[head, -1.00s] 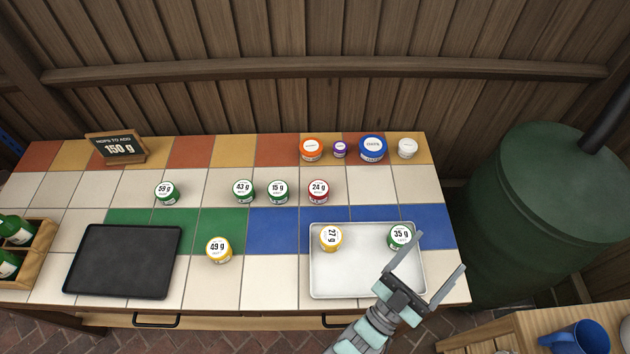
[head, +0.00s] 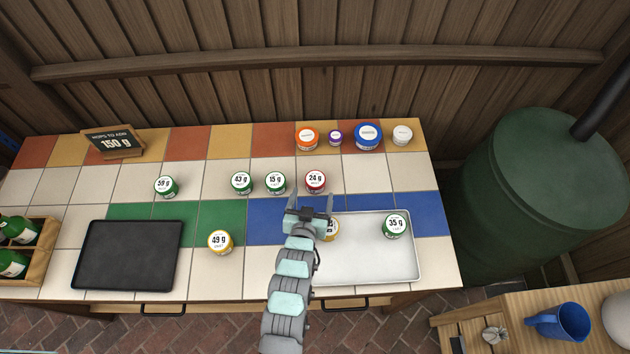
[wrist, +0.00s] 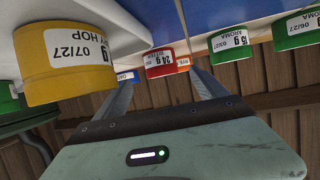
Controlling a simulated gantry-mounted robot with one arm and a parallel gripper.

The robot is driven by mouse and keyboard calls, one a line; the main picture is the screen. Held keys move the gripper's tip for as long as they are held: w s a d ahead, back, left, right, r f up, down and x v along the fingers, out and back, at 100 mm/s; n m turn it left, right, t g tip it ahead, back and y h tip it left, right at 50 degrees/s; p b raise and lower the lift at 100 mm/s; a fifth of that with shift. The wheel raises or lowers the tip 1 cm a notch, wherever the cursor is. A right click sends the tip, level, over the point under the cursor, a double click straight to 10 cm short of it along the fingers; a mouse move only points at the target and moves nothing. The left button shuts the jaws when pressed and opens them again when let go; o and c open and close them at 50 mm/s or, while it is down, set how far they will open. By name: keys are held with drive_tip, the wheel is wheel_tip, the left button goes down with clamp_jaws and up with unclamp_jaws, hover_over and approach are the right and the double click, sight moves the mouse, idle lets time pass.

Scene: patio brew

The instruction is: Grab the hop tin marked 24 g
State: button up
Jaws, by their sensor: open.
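The hop tin marked 24 g (head: 316,181) is red with a white label and stands on a white tile in the back half of the counter. My gripper (head: 310,197) is open and empty, just in front of this tin, its fingers pointing toward it. In the wrist view the 24 g tin (wrist: 160,61) appears beyond the fingertips, roughly between them, and no contact shows. The wrist view is turned over, with the counter at the top.
The green 15 g tin (head: 275,183) stands close left of the red tin, with the 43 g tin (head: 242,183) beyond. A yellow tin (head: 332,229), partly hidden by my arm, and the green 35 g tin (head: 395,226) are on the white tray (head: 365,262). Several lidded jars stand behind.

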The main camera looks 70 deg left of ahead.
sight(314, 184)
drive_tip(key=x, duration=0.2)
drive_tip(key=shift+w+a, duration=0.15)
drive_tip(key=shift+a, duration=0.05)
drive_tip(key=x, duration=0.5)
drive_tip(key=shift+a+r, duration=0.2)
drive_tip(key=shift+r, duration=0.1)
drive_tip(key=shift+d, duration=0.1)
drive_tip(key=shift+c, duration=0.5)
drive_tip(key=c, duration=1.3)
